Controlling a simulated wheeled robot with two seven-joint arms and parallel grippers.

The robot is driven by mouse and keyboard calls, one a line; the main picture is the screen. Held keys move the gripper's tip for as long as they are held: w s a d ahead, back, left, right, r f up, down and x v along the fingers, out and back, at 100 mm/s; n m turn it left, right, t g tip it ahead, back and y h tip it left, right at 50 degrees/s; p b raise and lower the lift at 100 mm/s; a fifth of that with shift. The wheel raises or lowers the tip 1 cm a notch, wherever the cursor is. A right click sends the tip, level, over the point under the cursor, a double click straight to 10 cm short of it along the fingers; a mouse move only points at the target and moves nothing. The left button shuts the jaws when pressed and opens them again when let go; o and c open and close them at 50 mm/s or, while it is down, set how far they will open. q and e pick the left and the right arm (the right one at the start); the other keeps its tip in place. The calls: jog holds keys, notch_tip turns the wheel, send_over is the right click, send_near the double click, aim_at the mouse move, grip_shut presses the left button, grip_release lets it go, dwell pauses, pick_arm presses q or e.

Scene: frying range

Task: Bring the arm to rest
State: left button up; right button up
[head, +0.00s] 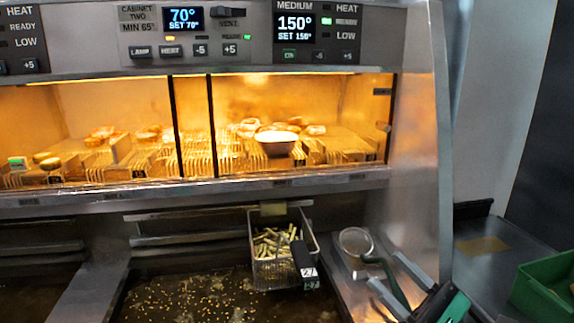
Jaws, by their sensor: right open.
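My right gripper (382,270) shows at the lower right, above the metal ledge beside the fryer. Its two grey fingers are apart. The dark green handle (390,281) of a small round strainer (355,241) shows between the fingers. The strainer lies on the ledge, and I cannot tell whether a finger touches the handle. My left gripper is not in view.
A wire basket (284,268) of fries hangs at the fryer's back, over oil (190,298) with floating bits. A green crate (545,290) stands at right.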

jog(key=w+d+f+m+t+h, duration=0.15)
jog(key=d+f+m+h, duration=0.3)
jog(key=m+h, duration=0.6)
jog(key=w+d+f+m+t+h, duration=0.1)
jog(key=d+f+m+t+h, duration=0.4)
jog(key=m, duration=1.1)
jog(key=s+d+f+m+g+h, duration=0.1)
jog(key=s+f+m+g+h, duration=0.2)
jog(key=f+m, duration=0.35)
jog(key=s+d+f+m+g+h, duration=0.1)
jog(key=s+f+m+g+h, duration=0.1)
jog(key=f+m+g, duration=0.5)
jog(key=s+a+f+m+g+y, duration=0.25)
jog(key=s+f+m+g, duration=0.2)
jog(key=s+f, duration=0.4)
jog(key=s+a+f+m+g+y, duration=0.1)
jog(key=s+a+f+m+g, duration=0.3)
jog(key=s+f, duration=0.45)
notch_tip(320, 180, down, 28)
jog(key=n+g, duration=0.1)
jog(key=g, duration=0.1)
jog(key=s+d+f, duration=0.2)
jog(key=s+f, duration=0.8)
jog(key=s+d+f+g, duration=0.1)
jog(key=s+d+f, duration=0.1)
jog(key=s+f, duration=0.8)
jog(key=shift+s+d+f+h, duration=0.15)
jog(key=shift+f+h, duration=0.15)
jog(key=shift+f, duration=0.1)
